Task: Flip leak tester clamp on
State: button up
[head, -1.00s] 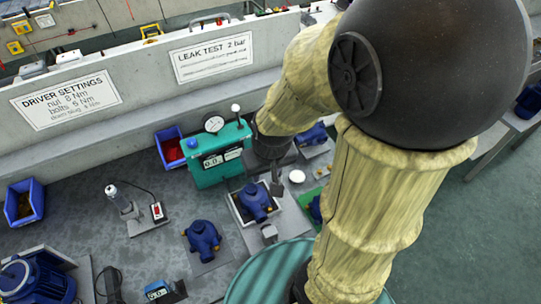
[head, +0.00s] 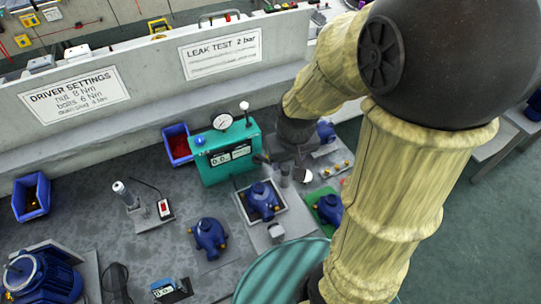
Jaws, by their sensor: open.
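The leak tester is a teal box (head: 226,157) with a round dial on top and a small display reading 0.0; a white-knobbed lever (head: 244,106) stands upright at its right end. In front of it a blue pump (head: 262,200) sits in a pale square tray (head: 282,222). A grey block (head: 277,233) stands at the tray's front edge. A short grey post (head: 284,176) rises behind the pump, under my gripper (head: 283,168). My gripper is open, with its fingers apart around or just above this post; contact cannot be told. Which part is the clamp is unclear.
Another blue pump (head: 209,236) stands on a plate to the left, and one on a green mat (head: 327,209) to the right, partly behind my arm. A red-filled blue bin (head: 177,145) is left of the tester. A driver (head: 126,196) stands further left.

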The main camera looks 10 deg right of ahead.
jog(key=w+f+n+g, duration=0.1)
jog(key=w+n, duration=0.1)
jog(key=w, duration=0.6)
jog(key=w+f+n+g+p, duration=0.1)
jog(key=w+f+n, duration=0.1)
jog(key=w, duration=0.7)
jog(key=shift+n, duration=0.5)
jog(key=shift+f, duration=0.1)
notch_tip(320, 180, down, 17)
jog(key=p, duration=0.2)
jog(key=shift+f+p, duration=0.15)
jog(key=shift+p, duration=0.25)
grip_shut()
